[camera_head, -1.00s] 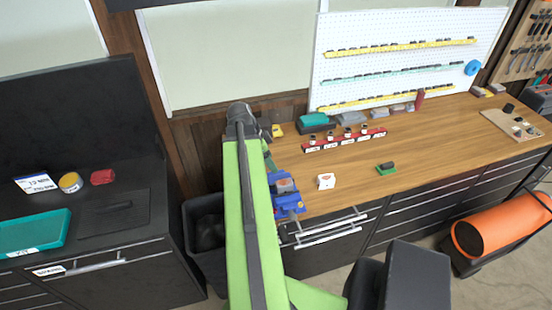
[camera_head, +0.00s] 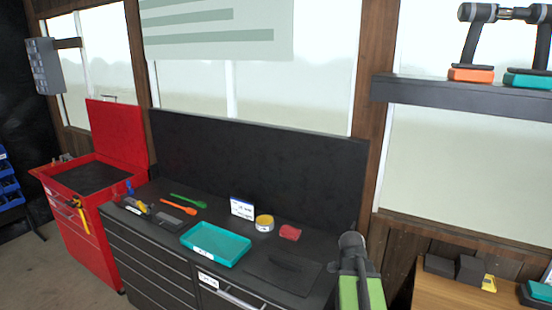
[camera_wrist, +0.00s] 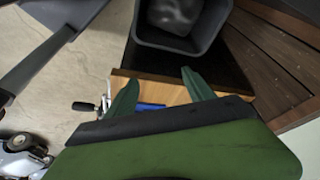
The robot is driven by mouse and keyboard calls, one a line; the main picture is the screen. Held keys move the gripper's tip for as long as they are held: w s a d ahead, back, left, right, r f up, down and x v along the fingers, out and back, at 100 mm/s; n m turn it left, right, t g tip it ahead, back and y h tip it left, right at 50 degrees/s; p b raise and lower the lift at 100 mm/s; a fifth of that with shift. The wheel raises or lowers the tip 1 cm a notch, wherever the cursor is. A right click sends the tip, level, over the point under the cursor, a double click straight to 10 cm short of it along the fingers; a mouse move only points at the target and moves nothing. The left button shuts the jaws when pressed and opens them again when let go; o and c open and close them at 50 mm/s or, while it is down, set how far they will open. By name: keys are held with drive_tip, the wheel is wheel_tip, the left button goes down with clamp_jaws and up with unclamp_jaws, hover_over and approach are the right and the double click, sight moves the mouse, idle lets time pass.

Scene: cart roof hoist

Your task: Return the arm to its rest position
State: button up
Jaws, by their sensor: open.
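My gripper (camera_wrist: 160,90) shows in the wrist view with its two dark green fingers spread apart and nothing held between them. Beyond the fingers are the edge of a wooden bench top (camera_wrist: 178,93) and a blue object (camera_wrist: 150,106), mostly hidden. In the head view my green arm (camera_head: 357,285) rises at the lower right, with its dark joint at the top. The gripper itself is hidden in the head view.
A dark bin (camera_wrist: 137,30) stands beyond the fingers. In the head view, a black cabinet holds a teal tray (camera_head: 216,244), yellow tape (camera_head: 264,223) and a red item (camera_head: 290,232). A red tool cart (camera_head: 62,182) stands left. The wooden bench (camera_head: 437,292) is at right.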

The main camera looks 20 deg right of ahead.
drive_tip(key=w+a+f+n+t+y+b, duration=0.1)
drive_tip(key=w+a+f+n+b, duration=0.3)
drive_tip(key=a, duration=0.6)
drive_tip(key=w+a+f+n+b, duration=0.35)
drive_tip(key=a+f, duration=0.25)
drive_tip(key=a, duration=0.4)
drive_tip(key=a+f+n+y+b, duration=0.2)
drive_tip(key=a+f+n, duration=0.2)
drive_tip(key=a+n, duration=1.1)
drive_tip(key=shift+w+a+t+y+b, duration=0.3)
drive_tip(key=shift+w+a+b, duration=0.1)
drive_tip(key=shift+a, duration=0.1)
